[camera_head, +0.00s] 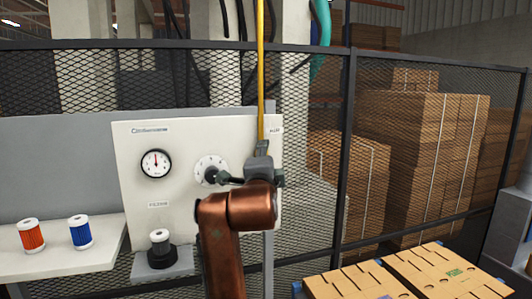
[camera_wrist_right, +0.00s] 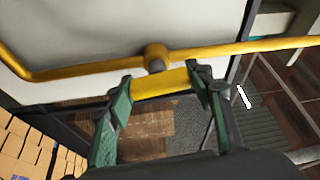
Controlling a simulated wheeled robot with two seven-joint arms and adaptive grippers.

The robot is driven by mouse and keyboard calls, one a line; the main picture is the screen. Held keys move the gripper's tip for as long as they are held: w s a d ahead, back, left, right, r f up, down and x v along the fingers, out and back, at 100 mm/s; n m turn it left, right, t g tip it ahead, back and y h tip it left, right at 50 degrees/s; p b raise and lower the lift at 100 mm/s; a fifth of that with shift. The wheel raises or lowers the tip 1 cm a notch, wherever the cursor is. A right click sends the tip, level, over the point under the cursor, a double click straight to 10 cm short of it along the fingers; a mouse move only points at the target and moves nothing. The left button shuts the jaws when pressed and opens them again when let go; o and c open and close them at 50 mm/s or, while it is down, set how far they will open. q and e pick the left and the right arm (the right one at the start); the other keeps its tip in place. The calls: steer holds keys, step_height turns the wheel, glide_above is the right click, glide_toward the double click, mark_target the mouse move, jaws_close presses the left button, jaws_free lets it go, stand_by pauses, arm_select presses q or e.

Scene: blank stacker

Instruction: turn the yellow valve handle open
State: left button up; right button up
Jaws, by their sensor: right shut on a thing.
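In the right wrist view, the yellow valve handle (camera_wrist_right: 160,84) lies between the two green fingers of my right gripper (camera_wrist_right: 161,79). The fingers are shut on it, one at each side. Just behind it is the round yellow valve body (camera_wrist_right: 156,54) on a yellow pipe (camera_wrist_right: 85,70). In the head view, the pipe (camera_head: 260,70) runs straight down to the right edge of the white panel (camera_head: 135,205). My copper right arm reaches up there and hides the handle and fingertips. My left gripper is not in view.
The panel carries a gauge (camera_head: 156,163) and a round dial (camera_head: 211,170). A filter stands in a black holder (camera_head: 162,255) below. A red filter (camera_head: 31,236) and a blue filter (camera_head: 80,232) stand on the left shelf. Mesh fence and stacked cardboard (camera_head: 425,150) lie behind.

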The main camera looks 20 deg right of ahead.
steer(key=shift+m+g+p, duration=0.3)
steer(key=shift+m+p, duration=0.3)
steer(key=shift+m, duration=0.3)
steer(key=o, duration=1.2)
steer(key=shift+d, duration=0.15)
steer(key=shift+s+a, duration=0.2)
steer(key=v, duration=1.1)
steer(key=shift+s, duration=0.3)
